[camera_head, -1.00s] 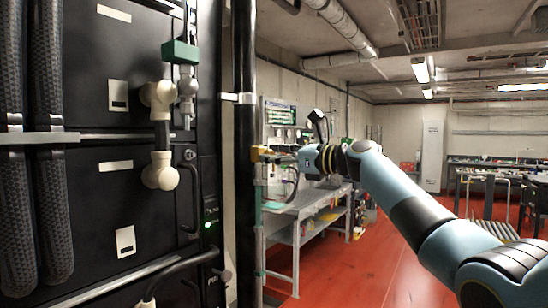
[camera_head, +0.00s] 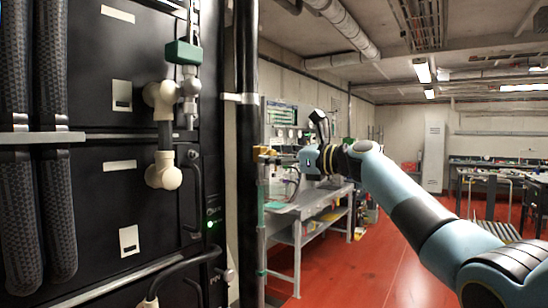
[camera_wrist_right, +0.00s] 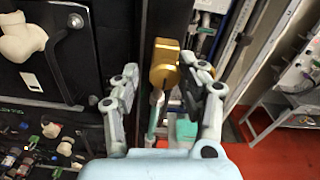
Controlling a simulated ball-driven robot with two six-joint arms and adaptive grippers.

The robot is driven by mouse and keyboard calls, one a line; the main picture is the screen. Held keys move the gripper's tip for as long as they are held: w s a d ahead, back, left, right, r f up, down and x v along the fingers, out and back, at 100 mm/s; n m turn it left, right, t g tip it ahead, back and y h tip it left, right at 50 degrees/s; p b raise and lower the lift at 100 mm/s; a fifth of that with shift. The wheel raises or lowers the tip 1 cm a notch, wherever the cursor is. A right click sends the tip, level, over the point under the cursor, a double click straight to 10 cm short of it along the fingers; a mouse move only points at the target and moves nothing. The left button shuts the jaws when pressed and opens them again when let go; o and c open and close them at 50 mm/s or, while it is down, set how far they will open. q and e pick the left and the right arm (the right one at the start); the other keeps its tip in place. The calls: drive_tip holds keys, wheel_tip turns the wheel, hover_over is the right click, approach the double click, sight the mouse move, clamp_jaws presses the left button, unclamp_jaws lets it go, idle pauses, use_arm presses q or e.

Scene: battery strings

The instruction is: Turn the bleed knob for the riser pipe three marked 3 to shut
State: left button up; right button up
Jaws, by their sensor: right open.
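In the head view a small yellow brass part (camera_head: 262,151) sits at the right side of the dark vertical pipe (camera_head: 246,190). I cannot read a number 3 on either. My right gripper (camera_wrist_right: 160,70) is open, with one finger on each side of the knob. The right fingertip overlaps the knob's edge in the picture; I cannot tell whether it touches. In the head view the right gripper (camera_head: 284,160) is small and partly hidden. My left gripper is out of view.
A black cabinet (camera_head: 120,215) with cream pipe elbows (camera_head: 163,172) and thick braided hoses (camera_head: 58,160) stands at the left, close to the pipe. A grey workbench (camera_head: 322,205) stands behind my right gripper.

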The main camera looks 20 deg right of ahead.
drive_tip(key=shift+d, duration=0.25)
